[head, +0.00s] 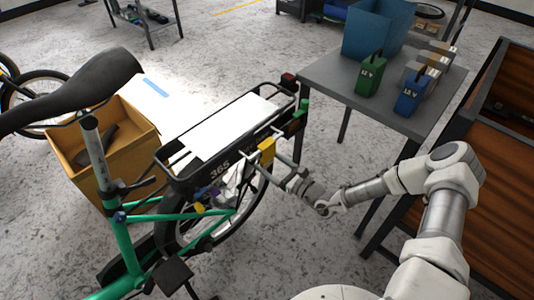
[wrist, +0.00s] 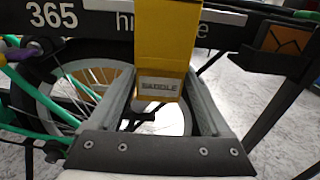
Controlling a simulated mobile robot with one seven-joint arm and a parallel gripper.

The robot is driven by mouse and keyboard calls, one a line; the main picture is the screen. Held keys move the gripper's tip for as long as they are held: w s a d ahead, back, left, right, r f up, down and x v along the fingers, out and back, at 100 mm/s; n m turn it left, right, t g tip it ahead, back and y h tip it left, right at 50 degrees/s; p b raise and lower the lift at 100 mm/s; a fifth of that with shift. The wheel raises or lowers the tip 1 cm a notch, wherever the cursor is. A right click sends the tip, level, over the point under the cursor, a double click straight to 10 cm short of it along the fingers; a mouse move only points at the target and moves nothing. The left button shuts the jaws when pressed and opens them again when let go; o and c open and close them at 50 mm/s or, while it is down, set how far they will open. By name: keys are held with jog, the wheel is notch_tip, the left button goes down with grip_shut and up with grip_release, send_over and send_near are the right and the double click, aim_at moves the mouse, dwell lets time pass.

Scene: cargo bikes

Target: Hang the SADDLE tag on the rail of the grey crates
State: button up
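A yellow block-like tag (head: 266,150) is at the bike's rear rack (head: 222,168). In the wrist view the yellow tag (wrist: 166,40) stands in front of the black "365" panel; its small, blurred label seems to read SADDLE. My gripper (head: 262,157) reaches it from the right. In the wrist view the two grey fingers of my gripper (wrist: 163,72) lie close along both sides of the tag and seem to hold it. The tag's upper end is cut off in that view. I cannot make out grey crates with a rail.
A grey table (head: 400,110) with a blue bin (head: 377,30), a green 12 V box (head: 370,75) and a blue 12 V box (head: 413,92) stands behind. A brown, dark-framed unit (head: 440,180) is at right. An ochre crate (head: 105,165) is beyond the black saddle (head: 85,88).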

jog(key=c, duration=0.9)
jog(key=shift+r, duration=0.1)
jog(key=shift+r, duration=0.1)
jog(key=shift+r+p, duration=1.2)
jog(key=shift+p, duration=0.15)
jog(key=shift+d, duration=0.1)
jog(key=shift+p+v, duration=1.25)
jog(key=shift+v, duration=2.75)
